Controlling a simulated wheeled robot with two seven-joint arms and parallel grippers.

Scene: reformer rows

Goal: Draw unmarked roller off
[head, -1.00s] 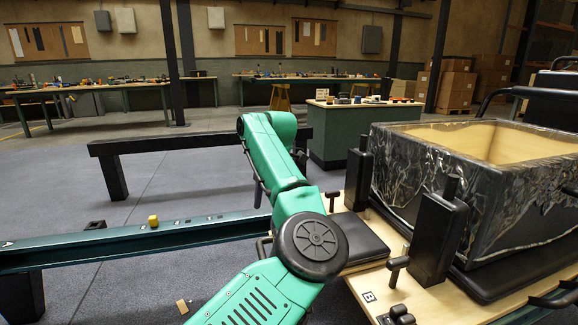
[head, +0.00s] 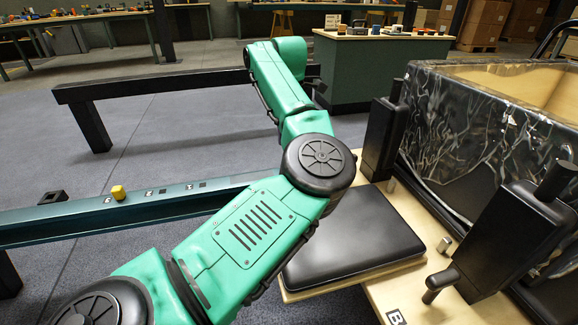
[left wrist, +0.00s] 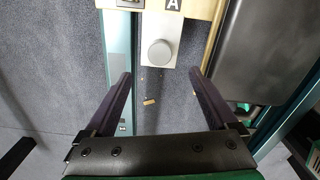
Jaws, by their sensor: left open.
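In the left wrist view, my left gripper (left wrist: 160,95) is open, its two dark fingers wide apart with nothing between the tips. A grey round knob or roller end (left wrist: 160,52) sits on a pale block just beyond the fingertips, roughly centred in the gap. It shows no mark. A plate with the letter A (left wrist: 173,4) lies just above it. I cannot tell whether this is the unmarked roller. In the head view my green left arm crosses the middle and its gripper is not clearly seen. My right gripper is in neither view.
A wooden platform carries a black pad (head: 355,240), a label B (head: 396,318), black upright blocks (head: 505,240) and a dark marbled box (head: 470,140). A teal rail (head: 60,225) with a yellow block (head: 118,192) runs left. A black beam (head: 150,85) stands behind. Grey floor is open between them.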

